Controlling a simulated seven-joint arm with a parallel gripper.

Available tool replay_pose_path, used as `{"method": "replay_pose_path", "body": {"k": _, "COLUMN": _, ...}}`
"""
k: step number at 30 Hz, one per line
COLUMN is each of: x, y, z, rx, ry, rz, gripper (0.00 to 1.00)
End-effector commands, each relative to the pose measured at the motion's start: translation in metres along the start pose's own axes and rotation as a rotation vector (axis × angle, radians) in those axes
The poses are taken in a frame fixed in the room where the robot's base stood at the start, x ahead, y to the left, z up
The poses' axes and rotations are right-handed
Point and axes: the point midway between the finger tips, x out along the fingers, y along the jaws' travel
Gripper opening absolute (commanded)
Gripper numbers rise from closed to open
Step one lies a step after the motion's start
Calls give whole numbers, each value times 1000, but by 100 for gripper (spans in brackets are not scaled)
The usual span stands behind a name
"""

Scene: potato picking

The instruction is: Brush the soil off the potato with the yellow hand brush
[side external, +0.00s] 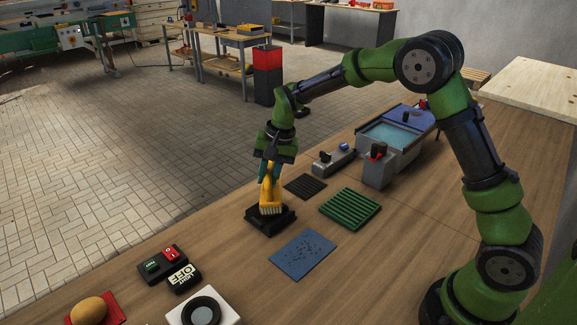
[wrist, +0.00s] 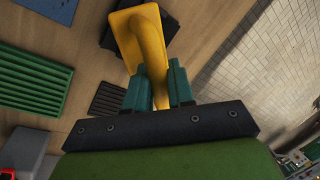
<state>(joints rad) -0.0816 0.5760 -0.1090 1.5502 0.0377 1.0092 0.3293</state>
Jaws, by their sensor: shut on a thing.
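The yellow hand brush (side external: 268,194) is upright with its pale bristles down, at a black holder (side external: 257,226) on the bench. I cannot tell whether the bristles touch the holder. My gripper (side external: 269,170) points down and is shut on the brush handle. In the wrist view the teal fingers (wrist: 158,88) sit on either side of the yellow handle (wrist: 150,42), and part of the black holder (wrist: 113,38) shows behind the brush. The brown potato (side external: 89,310) lies on a red mat (side external: 112,302) at the lower left, away from my gripper; the wrist view does not show it.
A blue mat with dark specks (side external: 303,255), a green ribbed mat (side external: 350,208) and a dark mat (side external: 305,186) lie near the holder. A switch box (side external: 163,265), an OFF sign (side external: 184,278) and a white round-topped device (side external: 204,310) stand nearer the potato. A basin (side external: 391,136) stands behind.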

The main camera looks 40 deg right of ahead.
Motion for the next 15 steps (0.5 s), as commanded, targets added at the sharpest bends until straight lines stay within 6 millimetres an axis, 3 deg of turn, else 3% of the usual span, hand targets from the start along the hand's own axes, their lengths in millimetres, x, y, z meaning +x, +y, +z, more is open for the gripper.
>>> {"method": "replay_pose_path", "body": {"k": 15, "x": 1, "y": -1, "z": 20, "rx": -1, "ry": 1, "rz": -2, "gripper": 0}}
